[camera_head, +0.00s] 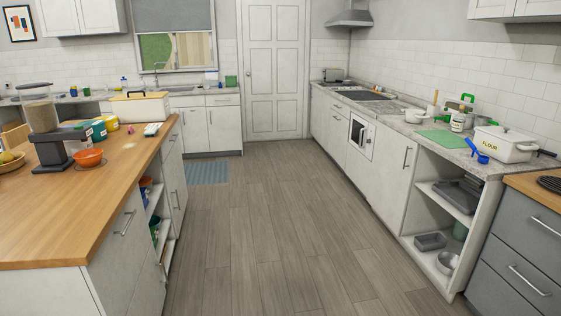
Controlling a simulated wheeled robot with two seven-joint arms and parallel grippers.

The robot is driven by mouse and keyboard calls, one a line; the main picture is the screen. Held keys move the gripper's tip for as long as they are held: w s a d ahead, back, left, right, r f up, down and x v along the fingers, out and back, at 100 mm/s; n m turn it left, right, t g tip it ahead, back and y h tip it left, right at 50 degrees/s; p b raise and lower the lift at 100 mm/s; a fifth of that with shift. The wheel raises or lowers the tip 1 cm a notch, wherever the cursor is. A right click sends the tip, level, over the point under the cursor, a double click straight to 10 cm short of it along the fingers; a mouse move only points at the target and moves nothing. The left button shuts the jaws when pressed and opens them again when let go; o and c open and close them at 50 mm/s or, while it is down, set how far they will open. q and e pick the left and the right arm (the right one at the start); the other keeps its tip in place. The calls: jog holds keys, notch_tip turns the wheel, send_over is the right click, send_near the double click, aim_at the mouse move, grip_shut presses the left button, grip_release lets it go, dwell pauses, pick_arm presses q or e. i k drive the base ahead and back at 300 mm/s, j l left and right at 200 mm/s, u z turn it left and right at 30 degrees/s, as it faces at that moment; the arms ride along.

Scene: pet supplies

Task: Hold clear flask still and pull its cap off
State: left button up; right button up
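I cannot make out a clear flask or its cap for certain in the head view. A small pale bottle (458,121) stands on the right counter near a green-handled item; at this size I cannot tell if it is clear. Several small items on the far left counter are too small to identify. Neither of my grippers is in view.
A wooden-topped island (60,222) fills the left, bearing a dispenser with a see-through hopper (38,108), an orange bowl (89,158) and several tubs. The floor (265,235) between is clear.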

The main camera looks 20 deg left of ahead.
aim_at(125, 89)
jog(key=i+j+u, duration=0.2)
jog(key=i+u, duration=0.15)
jog(key=i, duration=0.4)
jog(key=i+u, duration=0.35)
jog(key=i, duration=2.6)
jog(key=i+u, duration=0.15)
jog(key=i, duration=0.95)
jog(key=i+l+u, duration=0.15)
jog(key=i, duration=1.6)
jog(key=i+l+u, duration=0.15)
jog(key=i, duration=1.3)
jog(key=i+j+u, duration=0.35)
jog(key=i+u, duration=0.4)
jog(key=i, duration=0.15)
jog(key=i+u, duration=0.35)
jog(key=i, duration=0.15)
jog(key=i+j+u, duration=0.1)
jog(key=i+j, duration=0.15)
jog(key=i, duration=0.25)
jog(key=i+j+z, duration=0.1)
jog(key=i+j, duration=0.3)
jog(key=i, duration=0.25)
jog(key=i+j+z, duration=0.1)
jog(key=i+j, duration=0.3)
jog(key=i, duration=0.2)
